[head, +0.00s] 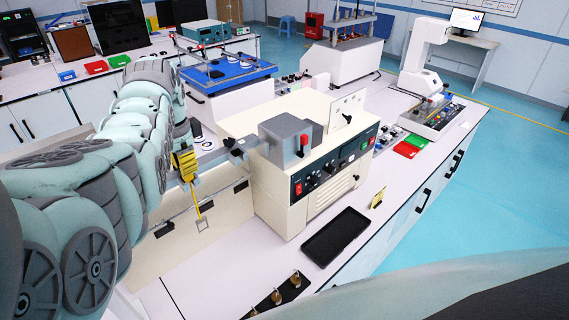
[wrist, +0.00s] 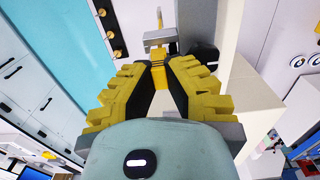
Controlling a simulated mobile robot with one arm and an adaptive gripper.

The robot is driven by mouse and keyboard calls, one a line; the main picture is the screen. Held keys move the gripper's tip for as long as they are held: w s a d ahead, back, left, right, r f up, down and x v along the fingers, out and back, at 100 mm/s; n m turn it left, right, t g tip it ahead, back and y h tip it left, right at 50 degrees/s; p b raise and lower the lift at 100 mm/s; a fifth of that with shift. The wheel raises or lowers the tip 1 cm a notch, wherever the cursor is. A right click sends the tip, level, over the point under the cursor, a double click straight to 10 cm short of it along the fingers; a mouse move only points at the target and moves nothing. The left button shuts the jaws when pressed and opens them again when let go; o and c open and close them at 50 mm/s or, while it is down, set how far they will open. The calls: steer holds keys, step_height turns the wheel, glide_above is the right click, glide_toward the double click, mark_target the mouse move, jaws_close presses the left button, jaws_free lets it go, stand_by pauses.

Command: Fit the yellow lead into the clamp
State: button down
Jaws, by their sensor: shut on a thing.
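The yellow lead (head: 198,205) hangs down from my gripper (head: 186,165), with a small squarish end at its bottom. My gripper has yellow, stepped fingers and is shut on the lead's upper part. In the wrist view, the fingertips (wrist: 158,58) come together, and a thin yellow piece of the lead (wrist: 159,17) shows beyond a grey block. I cannot tell whether that block belongs to the lead. A small grey block, likely the clamp (head: 237,146), sticks out from the left of the cream tester (head: 290,165). My gripper is left of it, and the lead looks apart from it.
A black tray (head: 335,236) lies in front of the tester. A black holder with several brass pegs (head: 277,297) is at the bench's near edge. A small yellow sign (head: 378,198) stands right of the tester.

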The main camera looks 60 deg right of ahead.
steer(key=shift+f+b, duration=0.3)
steer(key=shift+f, duration=0.05)
stand_by(0.3)
steer(key=c, duration=1.1)
jaws_free()
steer(key=shift+o, duration=0.2)
steer(key=shift+r, duration=0.1)
step_height(320, 180, up, 8)
steer(key=shift+d+f, duration=0.1)
steer(key=shift+d, duration=0.05)
steer(key=shift+s+r, duration=0.1)
steer(key=shift+r, duration=0.5)
step_height(320, 180, up, 3)
steer(key=shift+f, duration=0.1)
